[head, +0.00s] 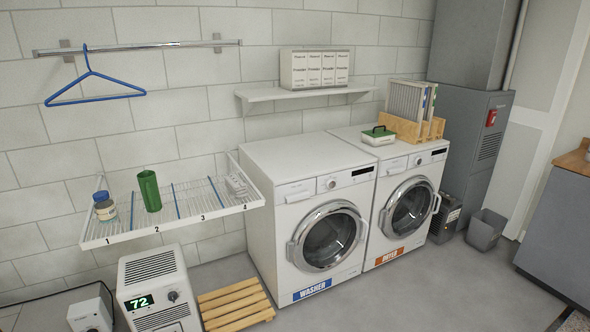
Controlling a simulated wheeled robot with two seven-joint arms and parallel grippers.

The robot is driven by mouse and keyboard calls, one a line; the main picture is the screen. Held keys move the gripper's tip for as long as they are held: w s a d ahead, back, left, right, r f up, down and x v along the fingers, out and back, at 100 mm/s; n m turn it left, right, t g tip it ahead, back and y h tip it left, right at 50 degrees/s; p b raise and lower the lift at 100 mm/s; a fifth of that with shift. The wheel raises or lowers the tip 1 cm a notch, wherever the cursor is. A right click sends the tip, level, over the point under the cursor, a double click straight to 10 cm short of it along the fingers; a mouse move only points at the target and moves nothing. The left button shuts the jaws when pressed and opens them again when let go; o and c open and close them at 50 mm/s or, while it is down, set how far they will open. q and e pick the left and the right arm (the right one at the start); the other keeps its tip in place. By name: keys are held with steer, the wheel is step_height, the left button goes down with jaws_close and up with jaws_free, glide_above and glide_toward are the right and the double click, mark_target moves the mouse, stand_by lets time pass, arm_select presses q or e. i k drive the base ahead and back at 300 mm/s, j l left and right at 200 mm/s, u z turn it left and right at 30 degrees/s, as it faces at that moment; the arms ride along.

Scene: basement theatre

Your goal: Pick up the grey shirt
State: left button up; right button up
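I see no grey shirt in the head view. A blue hanger (91,84) hangs empty from the metal wall rail (140,47) at the upper left. The washer (318,233) and the dryer (407,210) stand side by side with their round doors shut; I cannot tell what is inside their drums. Neither of my grippers is in view.
A white wire shelf (160,230) holds a jar (104,207) and a green cylinder (149,190). A wall shelf (300,93) carries boxes (315,69). A wooden pallet (235,306), heater (157,290) and grey bin (486,230) stand on the floor. Floor before the machines is clear.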

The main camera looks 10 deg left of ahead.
mark_target(237, 187)
steer(key=i+l+u, duration=0.15)
steer(key=i, duration=0.4)
steer(key=i+l+u, duration=0.15)
steer(key=i, duration=0.4)
steer(key=i+l+u, duration=0.2)
steer(key=i, duration=0.35)
